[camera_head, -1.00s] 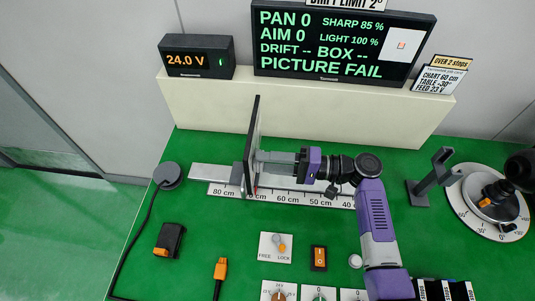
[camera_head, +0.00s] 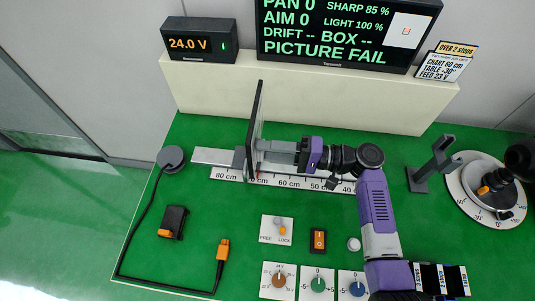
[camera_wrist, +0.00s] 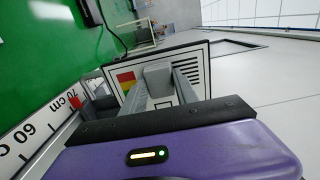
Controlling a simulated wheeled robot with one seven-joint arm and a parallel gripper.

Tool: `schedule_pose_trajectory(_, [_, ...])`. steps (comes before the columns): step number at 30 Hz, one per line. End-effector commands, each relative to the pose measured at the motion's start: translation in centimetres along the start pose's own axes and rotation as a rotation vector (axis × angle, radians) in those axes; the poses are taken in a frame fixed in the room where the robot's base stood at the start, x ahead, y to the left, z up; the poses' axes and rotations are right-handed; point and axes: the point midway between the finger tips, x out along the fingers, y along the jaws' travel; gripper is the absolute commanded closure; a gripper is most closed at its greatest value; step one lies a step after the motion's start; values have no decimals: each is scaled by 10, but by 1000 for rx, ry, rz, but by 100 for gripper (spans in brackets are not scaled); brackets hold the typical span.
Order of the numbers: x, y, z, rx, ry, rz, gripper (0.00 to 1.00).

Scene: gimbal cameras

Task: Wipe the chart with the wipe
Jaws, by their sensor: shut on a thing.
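The chart (camera_head: 257,125) is an upright, dark-edged panel seen nearly edge-on, standing on the rail around the 70 cm mark. In the wrist view, its printed face (camera_wrist: 193,58) shows red and yellow patches and black bars. My gripper (camera_head: 263,151) reaches it from the right. Its two grey fingers are shut on a grey block (camera_wrist: 158,77), which looks like the wipe. The block is in front of the chart's middle and hides part of it. I cannot tell whether it touches the face.
A scale rail (camera_head: 215,156) runs under the chart. A lock switch (camera_head: 278,229), an orange rocker switch (camera_head: 318,240) and knobs (camera_head: 279,280) lie in front. A grey stand (camera_head: 432,165) and a round dial (camera_head: 490,187) are at right. The screen (camera_head: 345,32) reads PICTURE FAIL.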

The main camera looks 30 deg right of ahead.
Motion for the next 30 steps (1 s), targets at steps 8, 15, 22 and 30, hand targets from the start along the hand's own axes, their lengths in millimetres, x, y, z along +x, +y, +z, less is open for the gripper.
schedule_pose_trajectory(8, [0, 1, -18, 1, 1, 0, 97])
schedule_pose_trajectory(15, [0, 2, -28, 0, 2, -1, 97])
schedule_pose_trajectory(22, [3, 2, -46, 0, 2, -1, 97])
schedule_pose_trajectory(30, [4, 1, -54, 0, 0, 0, 97])
